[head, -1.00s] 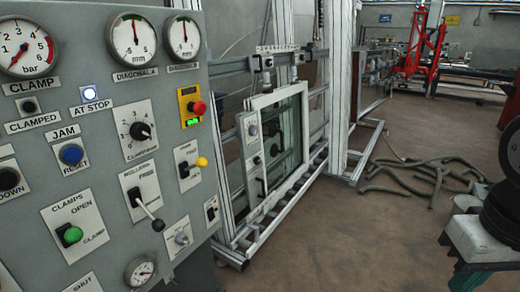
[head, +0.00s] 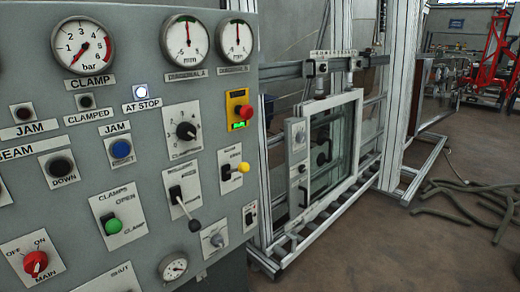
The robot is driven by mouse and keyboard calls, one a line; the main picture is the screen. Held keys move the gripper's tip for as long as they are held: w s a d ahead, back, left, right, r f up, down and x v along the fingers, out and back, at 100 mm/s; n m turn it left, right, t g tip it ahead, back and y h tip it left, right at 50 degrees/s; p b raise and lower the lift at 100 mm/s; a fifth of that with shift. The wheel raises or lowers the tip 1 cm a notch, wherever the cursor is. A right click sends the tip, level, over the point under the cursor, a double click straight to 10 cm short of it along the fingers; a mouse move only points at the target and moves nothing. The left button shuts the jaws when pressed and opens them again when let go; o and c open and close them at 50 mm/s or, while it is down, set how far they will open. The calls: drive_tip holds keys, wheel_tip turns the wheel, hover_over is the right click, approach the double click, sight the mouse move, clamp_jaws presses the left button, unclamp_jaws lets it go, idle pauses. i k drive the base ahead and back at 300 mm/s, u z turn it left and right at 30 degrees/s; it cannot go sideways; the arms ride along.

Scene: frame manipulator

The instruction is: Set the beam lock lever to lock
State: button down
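The grey control panel (head: 85,200) fills the left of the head view. No label that I can read says beam lock. A lever with a yellow ball knob (head: 243,168) sits on a small white plate at the panel's right side, its knob pointing right. Its label is too small to read. A lever with a dark knob (head: 193,225) sits to its lower left on a larger plate and points down and to the right. I cannot tell from the labels which one is the beam lock lever. My gripper is not in view.
The panel also carries a red main switch (head: 36,263), a green clamps knob (head: 113,226), a blue jam button (head: 121,149) and gauges. A metal frame press (head: 300,170) stands right of it. Hoses (head: 465,200) lie on the floor at right.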

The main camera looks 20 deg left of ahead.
sight(243, 168)
drive_tip(key=z, duration=0.1)
drive_tip(key=i, duration=0.6)
drive_tip(key=u, duration=0.7)
drive_tip(key=i, duration=0.45)
drive_tip(key=u, duration=0.5)
